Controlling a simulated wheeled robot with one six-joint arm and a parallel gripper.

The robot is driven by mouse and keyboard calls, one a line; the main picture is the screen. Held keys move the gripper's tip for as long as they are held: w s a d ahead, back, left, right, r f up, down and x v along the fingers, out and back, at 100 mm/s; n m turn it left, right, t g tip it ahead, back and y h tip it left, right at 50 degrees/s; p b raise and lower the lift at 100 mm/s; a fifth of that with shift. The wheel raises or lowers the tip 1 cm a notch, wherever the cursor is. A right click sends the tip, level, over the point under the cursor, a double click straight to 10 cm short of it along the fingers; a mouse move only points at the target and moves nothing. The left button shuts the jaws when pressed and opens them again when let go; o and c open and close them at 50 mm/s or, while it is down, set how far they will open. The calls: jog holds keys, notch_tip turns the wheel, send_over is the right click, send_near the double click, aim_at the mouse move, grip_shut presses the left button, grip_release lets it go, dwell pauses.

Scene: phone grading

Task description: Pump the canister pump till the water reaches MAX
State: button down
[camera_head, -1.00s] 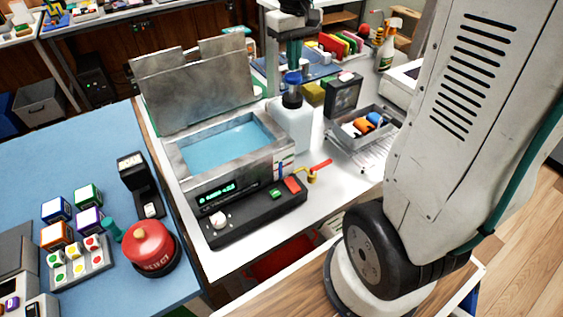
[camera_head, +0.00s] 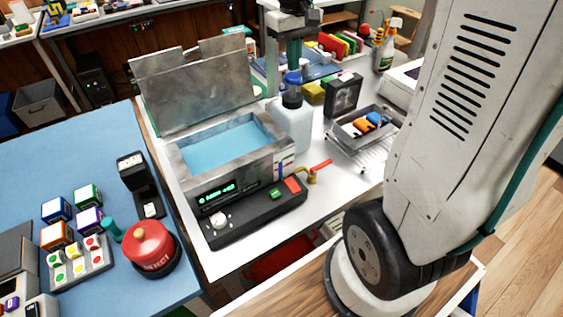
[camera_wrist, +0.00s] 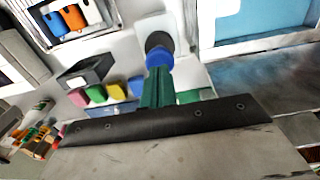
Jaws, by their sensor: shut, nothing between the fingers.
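The canister (camera_head: 291,125) is a white jug with a black collar and a blue pump head (camera_head: 292,78). It stands upright against the right back corner of a grey metal bath (camera_head: 188,178) holding blue water (camera_head: 225,146). A small gauge strip (camera_head: 283,168) with red and blue marks is on the bath's front right; its lettering is too small to read. My gripper (camera_head: 293,60), with teal fingers, is shut and empty directly above the pump head. In the wrist view the fingertips (camera_wrist: 158,72) are at the blue pump head (camera_wrist: 158,58); I cannot tell whether they touch.
The bath's metal lid (camera_head: 195,85) stands raised behind it. A tray of coloured items (camera_head: 350,140) and a black box (camera_head: 343,94) stand right of the canister.

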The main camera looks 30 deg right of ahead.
aim_at(293, 75)
dwell(0.4)
jog(key=shift+f, duration=2.7)
jog(key=shift+r, duration=3.8)
